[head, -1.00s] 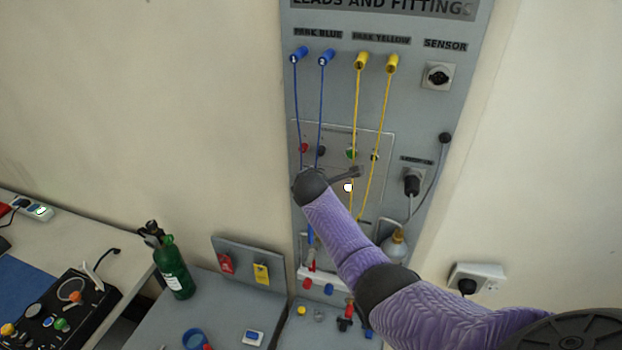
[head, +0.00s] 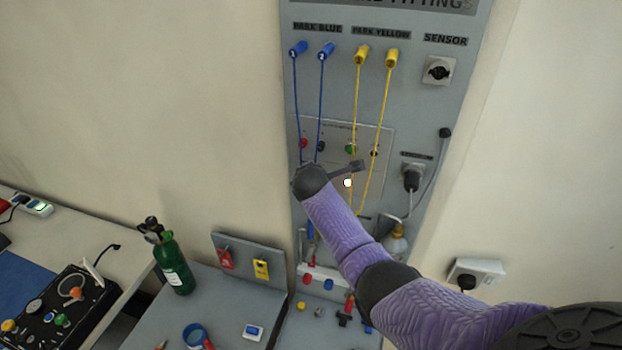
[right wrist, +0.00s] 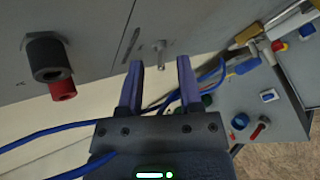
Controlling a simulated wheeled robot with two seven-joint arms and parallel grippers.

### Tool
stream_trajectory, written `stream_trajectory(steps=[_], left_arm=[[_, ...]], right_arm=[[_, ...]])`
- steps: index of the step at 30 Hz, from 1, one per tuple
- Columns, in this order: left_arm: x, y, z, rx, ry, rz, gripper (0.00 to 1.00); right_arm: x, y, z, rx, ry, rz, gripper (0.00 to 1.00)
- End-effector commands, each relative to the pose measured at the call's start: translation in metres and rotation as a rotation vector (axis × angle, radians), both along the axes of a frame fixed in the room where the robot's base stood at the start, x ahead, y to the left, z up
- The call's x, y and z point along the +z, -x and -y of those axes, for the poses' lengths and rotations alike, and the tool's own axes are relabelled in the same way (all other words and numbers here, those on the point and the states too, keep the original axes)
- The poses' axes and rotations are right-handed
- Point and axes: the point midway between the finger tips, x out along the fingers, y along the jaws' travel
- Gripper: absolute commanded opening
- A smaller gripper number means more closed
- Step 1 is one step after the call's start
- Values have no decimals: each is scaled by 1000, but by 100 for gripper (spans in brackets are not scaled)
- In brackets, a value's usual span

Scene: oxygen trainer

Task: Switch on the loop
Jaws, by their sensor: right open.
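My right gripper is held close to this panel; in the head view my wrist partly covers the panel's lower part. In the right wrist view the gripper (right wrist: 160,62) is open, with its two purple fingers apart and nothing between them. A small metal toggle lever (right wrist: 160,46) sticks out of the grey panel just beyond the fingertips, roughly in line with the gap. No touch is visible. My left gripper is not in view.
Blue leads (head: 321,95) and yellow leads (head: 385,110) hang across the panel. Black (right wrist: 47,58) and red (right wrist: 62,90) sockets protrude left of the fingers. Blue leads also pass behind the gripper. A green cylinder (head: 175,268) stands on the lower left bench.

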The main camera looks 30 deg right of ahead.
Motion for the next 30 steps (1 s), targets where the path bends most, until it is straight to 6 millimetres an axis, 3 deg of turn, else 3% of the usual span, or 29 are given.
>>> stream_trajectory(steps=[5, 15, 30], left_arm=[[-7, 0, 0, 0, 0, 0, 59], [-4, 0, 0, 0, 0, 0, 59], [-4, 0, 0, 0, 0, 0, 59]], right_arm=[[10, 16, -10, 4, 1, 0, 46], [48, 61, -38, 3, 0, -1, 46], [52, 67, -42, 1, 0, -3, 46]])
